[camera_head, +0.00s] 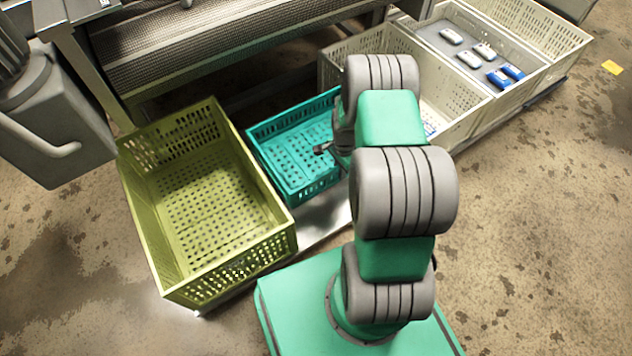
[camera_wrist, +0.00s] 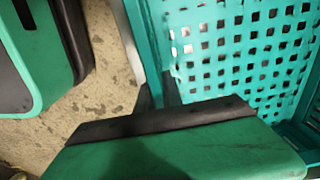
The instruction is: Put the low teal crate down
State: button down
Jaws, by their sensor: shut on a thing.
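The low teal crate (camera_head: 294,156) is in the head view, just right of the taller olive-green crate and left of my arm. It is empty, with a perforated floor and walls. My gripper (camera_head: 324,148) is at the crate's right side, partly hidden behind my arm, and is shut on that side. In the wrist view the crate's perforated panel (camera_wrist: 240,55) fills the upper right, close to a dark-edged green finger of my gripper (camera_wrist: 160,120). I cannot tell whether the crate's underside touches the pale surface below it.
An empty olive-green crate (camera_head: 136,190) stands at the left on a pale base (camera_head: 325,217). Cream crates (camera_head: 470,125) stand at the right, one with a grey tray (camera_head: 437,41) of white and blue packs. A metal rack (camera_head: 200,50) stands behind. Bare floor lies at the lower right.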

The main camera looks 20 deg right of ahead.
notch_tip(320, 180, down, 4)
jog(key=shift+w+f+b, duration=0.1)
jog(key=shift+w+b, duration=0.05)
jog(key=shift+b, duration=1.05)
jog(key=shift+a, duration=0.3)
notch_tip(320, 180, down, 10)
jog(key=b, duration=0.5)
jog(key=c, duration=1.9)
grip_release()
jog(key=shift+s+f, duration=0.1)
jog(key=shift+s, duration=0.1)
jog(key=shift+c, duration=0.2)
jog(key=o, duration=0.5)
jog(key=shift+c, duration=0.2)
